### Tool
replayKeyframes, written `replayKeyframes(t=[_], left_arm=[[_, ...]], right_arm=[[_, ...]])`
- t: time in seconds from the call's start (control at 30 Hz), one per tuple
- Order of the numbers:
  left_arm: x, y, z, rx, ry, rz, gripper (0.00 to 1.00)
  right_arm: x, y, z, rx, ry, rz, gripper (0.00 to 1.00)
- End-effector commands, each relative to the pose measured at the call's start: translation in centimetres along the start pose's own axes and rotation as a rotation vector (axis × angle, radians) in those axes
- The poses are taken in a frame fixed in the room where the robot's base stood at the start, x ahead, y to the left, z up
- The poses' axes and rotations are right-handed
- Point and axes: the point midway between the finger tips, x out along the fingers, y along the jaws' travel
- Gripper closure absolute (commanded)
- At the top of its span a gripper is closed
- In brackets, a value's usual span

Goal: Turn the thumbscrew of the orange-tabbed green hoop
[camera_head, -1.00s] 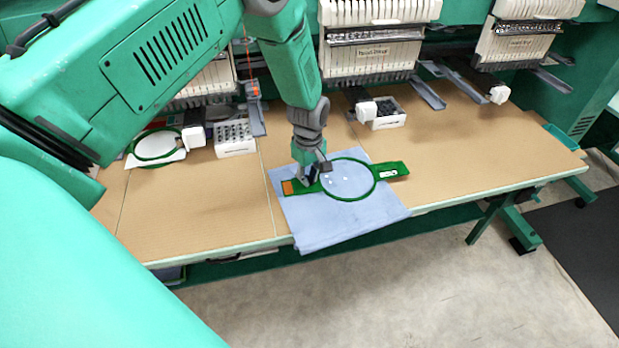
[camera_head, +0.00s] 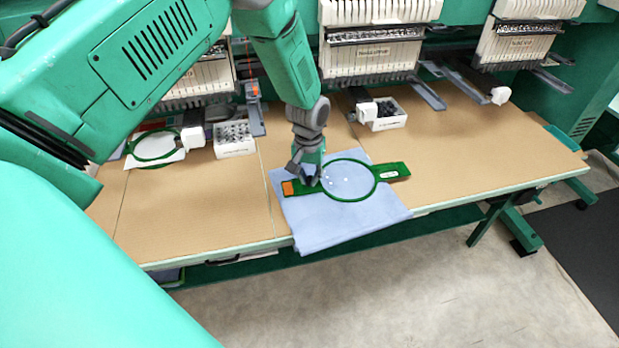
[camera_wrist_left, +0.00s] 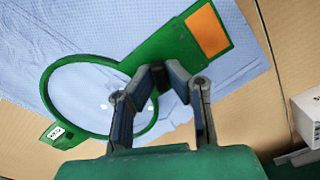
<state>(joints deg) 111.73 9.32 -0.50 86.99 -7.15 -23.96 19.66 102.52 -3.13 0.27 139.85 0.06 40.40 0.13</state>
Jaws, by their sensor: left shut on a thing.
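The green hoop (camera_head: 374,187) with an orange tab (camera_head: 287,188) lies on a folded blue cloth (camera_head: 320,226) at the table's front edge. In the left wrist view the hoop ring (camera_wrist_left: 62,75) and orange tab (camera_wrist_left: 208,31) show clearly. My left gripper (camera_head: 308,180) is at the hoop's tab side, between the orange tab and the ring. In the left wrist view its fingers (camera_wrist_left: 158,76) are closed in on a small dark piece at the ring's edge, which appears to be the thumbscrew; the fingertips mostly hide it. My right gripper is not in view.
Another green hoop (camera_head: 157,146) lies on a white sheet at the left. White boxes of bobbins (camera_head: 234,139) (camera_head: 388,114) stand at the back under the embroidery machine heads (camera_head: 372,45). The table (camera_head: 480,150) right of the cloth is mostly clear.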

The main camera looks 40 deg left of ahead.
Motion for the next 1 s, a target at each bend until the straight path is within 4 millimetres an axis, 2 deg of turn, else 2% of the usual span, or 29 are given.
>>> replayKeyframes(t=[1.0], left_arm=[[0.0,0.02,0.01,0.918,0.0,0.003,1.0]], right_arm=[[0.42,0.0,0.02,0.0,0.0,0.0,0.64]])
